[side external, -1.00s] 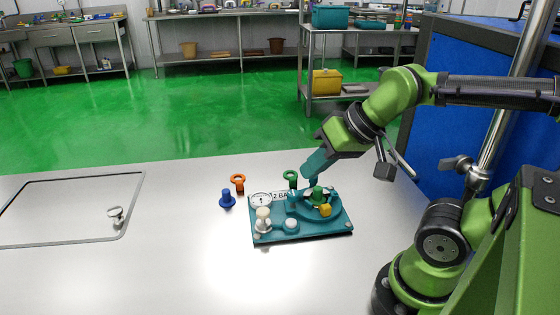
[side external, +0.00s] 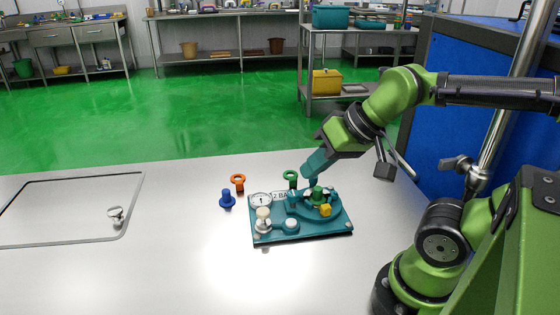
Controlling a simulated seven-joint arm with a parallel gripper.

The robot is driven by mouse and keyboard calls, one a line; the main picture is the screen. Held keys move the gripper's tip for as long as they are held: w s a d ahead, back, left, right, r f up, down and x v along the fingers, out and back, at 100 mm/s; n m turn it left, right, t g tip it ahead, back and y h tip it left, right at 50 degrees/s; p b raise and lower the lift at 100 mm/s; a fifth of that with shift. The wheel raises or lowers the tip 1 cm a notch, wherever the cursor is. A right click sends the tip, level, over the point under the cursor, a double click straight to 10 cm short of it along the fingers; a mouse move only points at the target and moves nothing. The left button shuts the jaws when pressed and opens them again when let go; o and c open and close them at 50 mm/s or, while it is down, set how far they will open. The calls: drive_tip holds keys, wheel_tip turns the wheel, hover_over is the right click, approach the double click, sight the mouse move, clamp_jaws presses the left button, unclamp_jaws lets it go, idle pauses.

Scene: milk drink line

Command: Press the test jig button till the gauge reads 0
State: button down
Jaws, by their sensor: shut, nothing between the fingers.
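The test jig is a teal plate (side external: 343,231) lying on the table. A small round white gauge (side external: 261,200) with a dark needle sits at its back left, beside a label reading "2 BA", the rest hidden. The gauge reading is too small to tell. A low round white button (side external: 291,224) is at the jig's front middle, and a cream-topped knob (side external: 263,214) stands at its front left. My gripper (side external: 309,178) is shut and empty, tilted down over the back right of the jig, near a green plug (side external: 317,193). I cannot tell whether it touches anything.
A framed panel with a knob (side external: 115,213) lies far left. The table front is clear.

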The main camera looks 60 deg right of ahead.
drive_tip(key=w+d+f+m+g, duration=0.1)
drive_tip(key=d+f+m+g, duration=0.1)
drive_tip(key=d+f, duration=0.1)
drive_tip(key=m+y, duration=0.6)
drive_tip(key=m, duration=0.4)
hover_over(295, 221)
wheel_tip(295, 221, down, 7)
drive_tip(key=shift+f, duration=0.2)
drive_tip(key=shift+f, duration=4.45)
drive_tip(key=shift+f, duration=0.4)
